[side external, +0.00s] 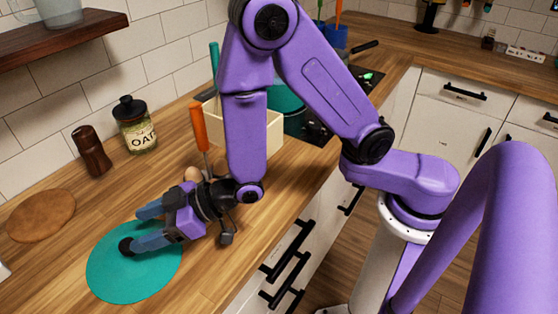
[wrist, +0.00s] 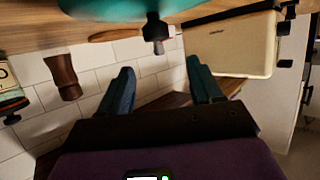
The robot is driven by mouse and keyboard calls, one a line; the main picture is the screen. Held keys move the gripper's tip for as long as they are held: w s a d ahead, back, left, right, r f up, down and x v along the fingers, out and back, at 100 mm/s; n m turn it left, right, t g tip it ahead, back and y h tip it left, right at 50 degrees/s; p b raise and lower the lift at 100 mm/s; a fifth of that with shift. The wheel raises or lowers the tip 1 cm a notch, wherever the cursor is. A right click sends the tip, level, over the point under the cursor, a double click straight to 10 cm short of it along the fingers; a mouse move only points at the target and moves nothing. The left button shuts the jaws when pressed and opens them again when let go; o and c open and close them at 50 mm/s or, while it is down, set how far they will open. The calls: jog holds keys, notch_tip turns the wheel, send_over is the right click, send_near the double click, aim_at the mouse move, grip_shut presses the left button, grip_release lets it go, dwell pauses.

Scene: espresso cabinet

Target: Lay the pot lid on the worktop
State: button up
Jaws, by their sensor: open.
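The teal pot lid (side external: 125,275) lies flat on the wooden worktop (side external: 205,285), black knob (side external: 127,246) up. In the wrist view, which looks upside down, the lid (wrist: 110,8) is at the top edge and its knob (wrist: 155,28) points down the picture. My gripper (side external: 142,228) is low over the lid, tilted nearly level, its blue fingers pointing left. In the wrist view my gripper (wrist: 160,82) has its fingers wide apart with nothing between them. The knob shows beyond the fingertips there, apart from them. The lid's far edge is partly hidden by the gripper.
A round wooden board (side external: 40,218), a dark mill (side external: 91,151) and an oat jar (side external: 135,125) stand towards the wall. A cream box (side external: 265,130) and a teal pot (side external: 286,98) are behind my arm. A cream appliance (wrist: 230,45) shows in the wrist view.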

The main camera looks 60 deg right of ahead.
jog(key=shift+s+d+r+g, duration=0.1)
jog(key=shift+s+d+g, duration=0.2)
jog(key=shift+d+g, duration=0.2)
jog(key=s+d+r+n+g+h, duration=0.1)
jog(key=s+d+r+g+h, duration=0.2)
jog(key=s+d, duration=0.8)
jog(key=s+d+r+n+g+h, duration=0.2)
jog(key=s+d+g+h, duration=0.3)
jog(key=s+d, duration=0.6)
jog(key=d+r+h, duration=0.1)
jog(key=d, duration=0.4)
jog(key=shift+d+r+n+g, duration=0.2)
jog(key=shift+d+n+g, duration=0.1)
jog(key=shift+d, duration=0.1)
